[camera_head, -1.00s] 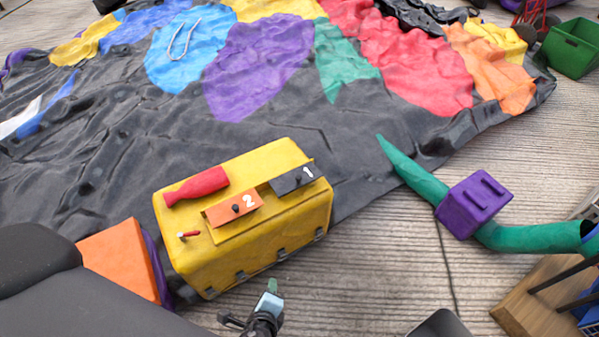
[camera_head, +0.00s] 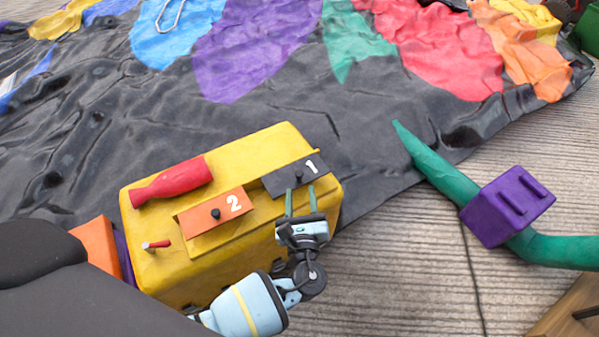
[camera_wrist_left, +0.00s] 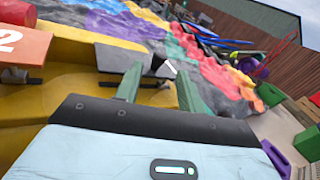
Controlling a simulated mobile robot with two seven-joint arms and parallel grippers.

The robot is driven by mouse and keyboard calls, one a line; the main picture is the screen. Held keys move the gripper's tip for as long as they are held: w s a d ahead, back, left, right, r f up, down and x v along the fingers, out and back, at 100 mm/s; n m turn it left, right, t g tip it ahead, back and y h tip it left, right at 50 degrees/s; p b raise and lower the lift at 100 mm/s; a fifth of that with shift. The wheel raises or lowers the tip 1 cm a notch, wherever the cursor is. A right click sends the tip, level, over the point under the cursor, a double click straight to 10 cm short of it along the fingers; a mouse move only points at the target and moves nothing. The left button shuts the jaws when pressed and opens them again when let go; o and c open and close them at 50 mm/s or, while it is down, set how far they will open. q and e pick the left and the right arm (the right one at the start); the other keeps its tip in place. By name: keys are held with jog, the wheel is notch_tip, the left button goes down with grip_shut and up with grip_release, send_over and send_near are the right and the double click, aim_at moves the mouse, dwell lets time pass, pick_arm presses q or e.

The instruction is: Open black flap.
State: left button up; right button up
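The black flap (camera_head: 279,181), marked 1 and with a small dark knob, lies at the top right of the yellow box (camera_head: 200,262). It looks closed. In the left wrist view the black flap (camera_wrist_left: 116,60) shows just beyond my fingers. My left gripper (camera_head: 300,192) reaches up from the front of the box. Its two green fingers are apart, one on each side of the knob, with nothing clamped between them. Whether a finger touches the flap or knob is unclear. My right gripper is not in view.
An orange flap (camera_head: 205,221) marked 2 sits beside the black flap. A red bottle-shaped piece (camera_head: 172,181) and a small red-and-white lever (camera_head: 157,244) are on the box. A green tube (camera_head: 440,173) with a purple block (camera_head: 507,205) lies to the right. Wooden floor between is clear.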

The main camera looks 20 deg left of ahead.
aim_at(299, 178)
pick_arm(q)
jog(key=b+x, duration=0.1)
jog(key=x, duration=0.5)
jog(key=shift+f, duration=0.1)
jog(key=shift+w+a+b, duration=0.3)
jog(key=shift+w, duration=0.15)
grip_shut()
